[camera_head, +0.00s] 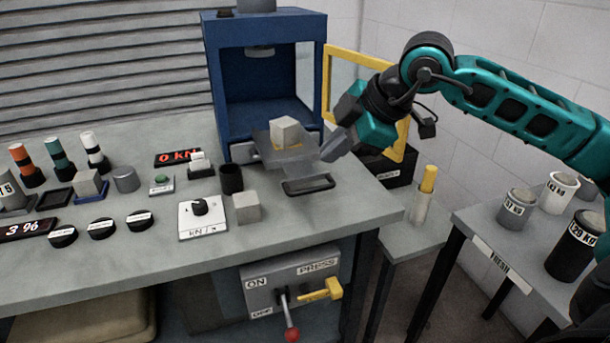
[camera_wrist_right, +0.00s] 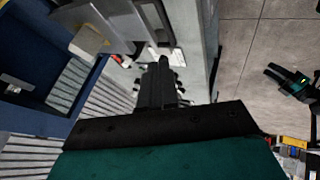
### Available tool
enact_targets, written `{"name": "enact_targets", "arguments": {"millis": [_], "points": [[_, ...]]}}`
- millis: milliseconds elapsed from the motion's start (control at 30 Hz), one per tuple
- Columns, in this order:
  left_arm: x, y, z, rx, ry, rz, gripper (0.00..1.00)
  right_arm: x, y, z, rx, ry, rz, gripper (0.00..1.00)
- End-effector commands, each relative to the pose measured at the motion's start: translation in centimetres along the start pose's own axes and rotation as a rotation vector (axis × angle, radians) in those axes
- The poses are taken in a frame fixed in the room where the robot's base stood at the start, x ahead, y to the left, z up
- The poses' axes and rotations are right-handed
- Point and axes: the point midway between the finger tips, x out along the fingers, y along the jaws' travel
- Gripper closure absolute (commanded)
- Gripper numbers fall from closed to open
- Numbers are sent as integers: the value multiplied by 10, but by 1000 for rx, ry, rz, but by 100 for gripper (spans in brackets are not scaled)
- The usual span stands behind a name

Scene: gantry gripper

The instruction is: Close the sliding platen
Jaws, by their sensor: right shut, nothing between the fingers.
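The sliding platen (camera_head: 290,160) is a grey plate with a front handle (camera_head: 308,185). It sticks out of the open front of the blue press (camera_head: 265,75), and a pale grey cube (camera_head: 286,131) sits on it. My right gripper (camera_head: 334,150) is shut and empty at the platen's right side; contact cannot be told. In the right wrist view my shut fingers (camera_wrist_right: 162,66) are near the platen (camera_wrist_right: 128,14), with the cube (camera_wrist_right: 90,39) to the left. A black and teal part at the right of that view (camera_wrist_right: 290,82) may be my left gripper; its jaws are unclear.
A yellow-framed guard door (camera_head: 342,62) stands open behind my right arm. A black cup (camera_head: 231,178), another cube (camera_head: 246,207) and a dial box (camera_head: 203,219) stand left of the platen. A lever panel (camera_head: 290,284) is below the bench. Labelled cylinders stand on the right table (camera_head: 476,222).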

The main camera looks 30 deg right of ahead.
Motion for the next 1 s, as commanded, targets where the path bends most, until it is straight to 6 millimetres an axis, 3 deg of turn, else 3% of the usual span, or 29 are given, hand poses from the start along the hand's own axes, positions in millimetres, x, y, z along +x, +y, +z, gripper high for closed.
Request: {"name": "enact_targets", "arguments": {"millis": [167, 400, 600, 1000], "points": [[0, 0, -2, 1, 2, 0, 57, 17, 1, 1, 10, -6, 2, 100], [0, -1, 1, 0, -1, -1, 57, 62, 1, 1, 9, -4, 1, 100], [-1, 0, 5, -2, -9, -1, 57, 89, 1, 1, 8, -4, 2, 100], [-2, 0, 7, -3, -14, 0, 57, 99, 1, 1, 6, -5, 3, 100]]}}
